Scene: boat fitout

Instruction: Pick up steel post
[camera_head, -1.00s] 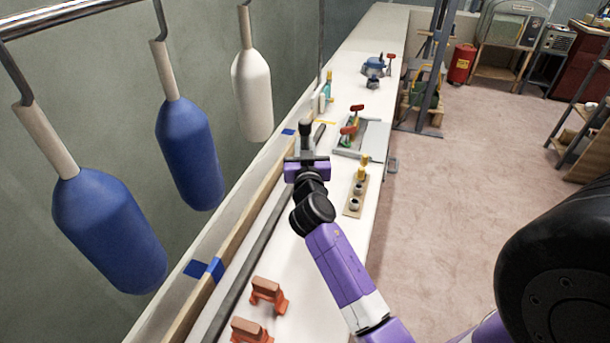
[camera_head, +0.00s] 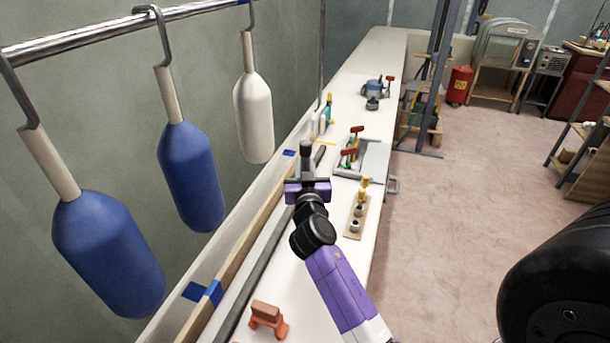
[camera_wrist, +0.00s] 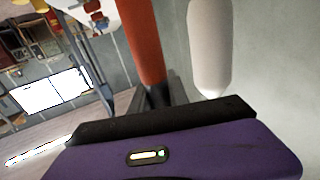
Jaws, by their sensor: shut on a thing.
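My gripper (camera_head: 307,180) is over the white bench, in the middle of the head view. It is shut on a short grey cylinder (camera_head: 306,153), which I take to be the steel post. The post stands up nearly straight from the jaws, and its lower end is hidden by my gripper. In the wrist view, the purple gripper body and a black finger edge fill the bottom. An orange-red cylinder (camera_wrist: 142,40) with a dark lower end rises just behind that edge; I cannot tell whether it is part of the held thing.
A wooden strip with fittings (camera_head: 358,217) lies right of my gripper. A grey tray (camera_head: 376,160) with red-handled tools is beyond it. A long dark bar (camera_head: 262,265) runs along the bench's left side. Blue and white fenders (camera_head: 255,110) hang left.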

